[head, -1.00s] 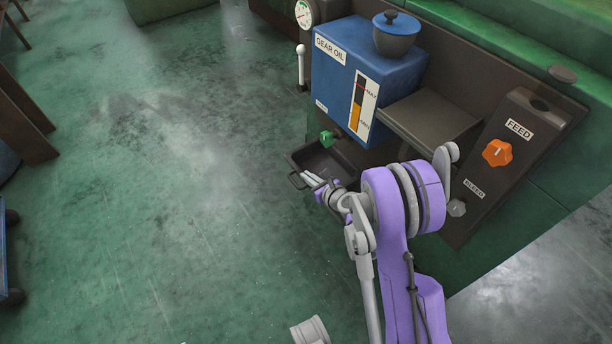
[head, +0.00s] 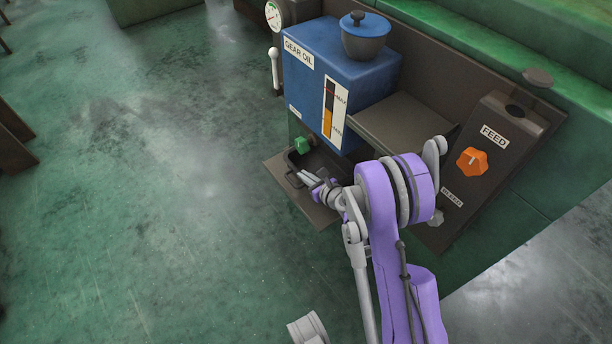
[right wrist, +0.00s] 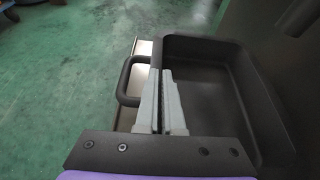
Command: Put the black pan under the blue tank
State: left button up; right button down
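The blue tank (head: 335,60), labelled GEAR OIL, is fixed to the green machine. A green valve (head: 303,146) is at its lower front. The black pan (head: 318,160) is below the valve, over a flat brown plate (head: 278,172); I cannot tell whether it touches the plate. My right gripper (head: 308,181) is at the pan's handle side. In the right wrist view the gripper (right wrist: 165,100) is shut on the pan's side wall, beside the looped handle (right wrist: 127,80). The pan (right wrist: 205,75) looks empty. My left gripper is out of view.
A grey shelf (head: 405,122) juts out right of the tank, close above my right arm. The FEED panel with an orange knob (head: 472,161) is further right. A white-tipped lever (head: 274,60) is left of the tank. The green floor (head: 150,190) in front is clear.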

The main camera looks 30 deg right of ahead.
jog(key=shift+d+f, duration=0.1)
jog(key=shift+f, duration=0.15)
jog(key=shift+w, duration=0.1)
jog(key=c, duration=1)
grip_release()
jog(key=shift+o, duration=0.2)
jog(key=p+v, duration=0.2)
jog(key=v, duration=0.8)
jog(key=shift+s+r, duration=0.25)
jog(key=shift+s, duration=0.1)
